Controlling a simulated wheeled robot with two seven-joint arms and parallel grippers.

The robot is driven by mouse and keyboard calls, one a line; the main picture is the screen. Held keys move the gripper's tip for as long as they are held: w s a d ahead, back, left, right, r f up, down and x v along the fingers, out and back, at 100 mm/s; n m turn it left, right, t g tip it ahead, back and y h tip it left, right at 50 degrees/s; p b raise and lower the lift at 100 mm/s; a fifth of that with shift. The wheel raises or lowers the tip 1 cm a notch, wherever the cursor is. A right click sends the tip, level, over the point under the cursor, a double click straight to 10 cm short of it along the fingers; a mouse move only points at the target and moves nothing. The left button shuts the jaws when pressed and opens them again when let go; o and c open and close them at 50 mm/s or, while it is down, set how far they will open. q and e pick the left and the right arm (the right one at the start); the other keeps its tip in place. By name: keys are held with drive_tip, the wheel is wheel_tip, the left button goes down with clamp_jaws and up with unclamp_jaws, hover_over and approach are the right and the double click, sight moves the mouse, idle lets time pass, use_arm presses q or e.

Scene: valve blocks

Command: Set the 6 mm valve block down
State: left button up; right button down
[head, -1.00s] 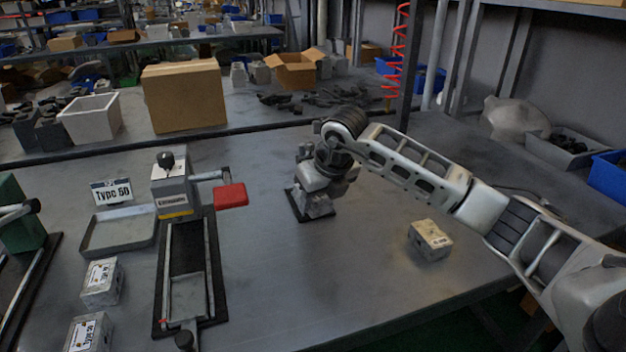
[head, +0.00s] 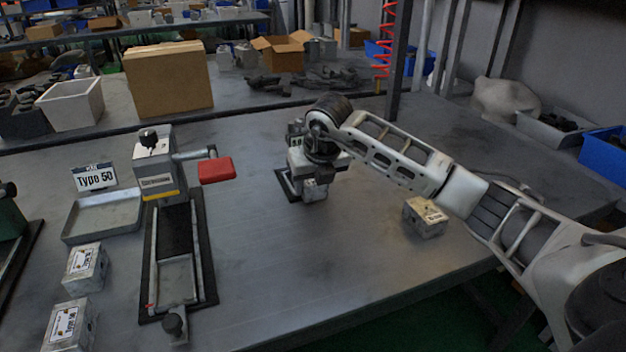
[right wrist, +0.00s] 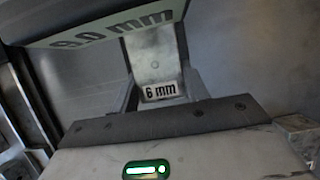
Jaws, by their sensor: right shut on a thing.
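My right gripper (head: 316,172) is at the middle of the table and shut on the 6 mm valve block (head: 315,190), a small grey metal block. In the right wrist view, the block (right wrist: 153,58) shows a white "6 mm" label facing the camera. In the head view it is low over a dark flat base (head: 284,184), and my wrist covers much of both. I cannot tell whether the block touches what is under it. My left gripper is not in view.
A labelled block (head: 425,218) stands to the right, under my right forearm. A clamp fixture with a red handle (head: 216,170), a tray by a "Typo 50" sign (head: 95,177) and two labelled blocks (head: 84,265) are at left.

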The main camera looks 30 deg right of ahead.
drive_tip(key=shift+f, duration=0.25)
drive_tip(key=shift+a+f, duration=0.1)
drive_tip(key=shift+f, duration=0.05)
idle(0.4)
drive_tip(key=c, duration=0.6)
unclamp_jaws()
drive_tip(key=shift+c, duration=0.2)
drive_tip(key=shift+s+f, duration=0.1)
drive_tip(key=v, duration=1.6)
